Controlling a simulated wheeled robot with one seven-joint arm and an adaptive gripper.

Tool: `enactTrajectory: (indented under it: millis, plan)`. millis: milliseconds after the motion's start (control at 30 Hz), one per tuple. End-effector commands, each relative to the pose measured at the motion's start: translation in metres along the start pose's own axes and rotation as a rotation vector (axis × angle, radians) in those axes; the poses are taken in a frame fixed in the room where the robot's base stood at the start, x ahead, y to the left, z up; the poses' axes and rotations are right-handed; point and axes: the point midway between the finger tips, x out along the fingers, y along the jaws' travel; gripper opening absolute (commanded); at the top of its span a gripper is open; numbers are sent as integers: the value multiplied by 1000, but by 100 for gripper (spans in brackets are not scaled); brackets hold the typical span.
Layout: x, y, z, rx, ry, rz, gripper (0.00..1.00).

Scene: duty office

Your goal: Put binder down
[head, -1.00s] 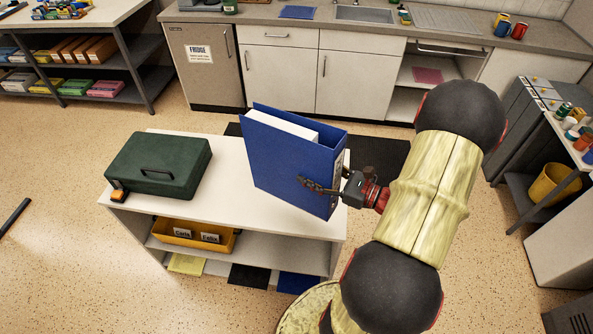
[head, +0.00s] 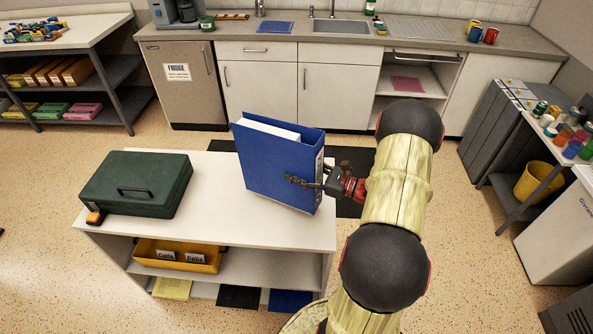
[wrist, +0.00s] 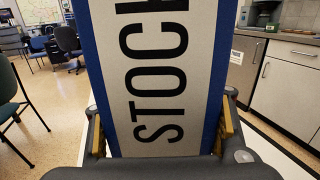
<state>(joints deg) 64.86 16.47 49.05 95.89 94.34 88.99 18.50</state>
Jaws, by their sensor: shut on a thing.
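A blue binder (head: 268,172) stands upright at the right end of the white shelf unit's top (head: 215,200) in the head view. I cannot tell whether its bottom edge touches the surface. My gripper (head: 306,182) is shut on the binder from the right, at its spine side. In the wrist view the binder's pale spine label (wrist: 153,70) reads "STOCK" and fills the middle. My fingers (wrist: 160,140) lie on both sides of the spine.
A dark green case (head: 137,183) lies on the left of the unit's top, with a small orange and black item (head: 96,217) beside it. A yellow tray (head: 178,256) sits on the shelf below. The top between case and binder is clear.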

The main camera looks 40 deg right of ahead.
Motion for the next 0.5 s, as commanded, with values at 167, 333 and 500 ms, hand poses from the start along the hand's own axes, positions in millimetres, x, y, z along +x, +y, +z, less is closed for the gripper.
enactTrajectory:
  millis: [167,333,500]
  plan:
    - [3,-6,-18,-1,-3,0,0]
    - [2,-6,-36,-2,-2,0,0]
    - [2,-6,-38,-1,1,0,0]
